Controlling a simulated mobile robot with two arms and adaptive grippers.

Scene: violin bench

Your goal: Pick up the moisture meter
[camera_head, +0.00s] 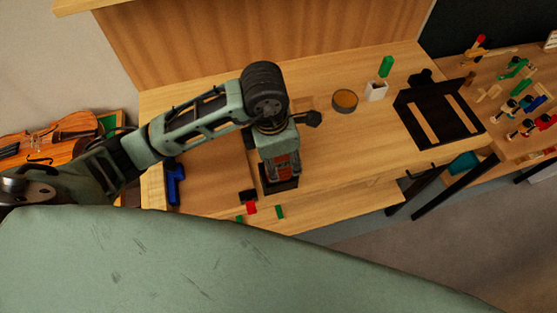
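My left arm comes in from the left, and its gripper (281,172) points down over the front middle of the wooden bench (330,150). Its fingertips are low and hard to make out, so I cannot tell whether it is open or shut. I cannot pick out the moisture meter for certain; the arm and gripper hide part of the bench. My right gripper is not in view.
A blue tool (175,184) lies at the bench's left. A round tin (344,100), a white cup (376,91) and a black frame (437,113) stand right of the arm. A violin (60,138) lies at far left. The bench's front right is clear.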

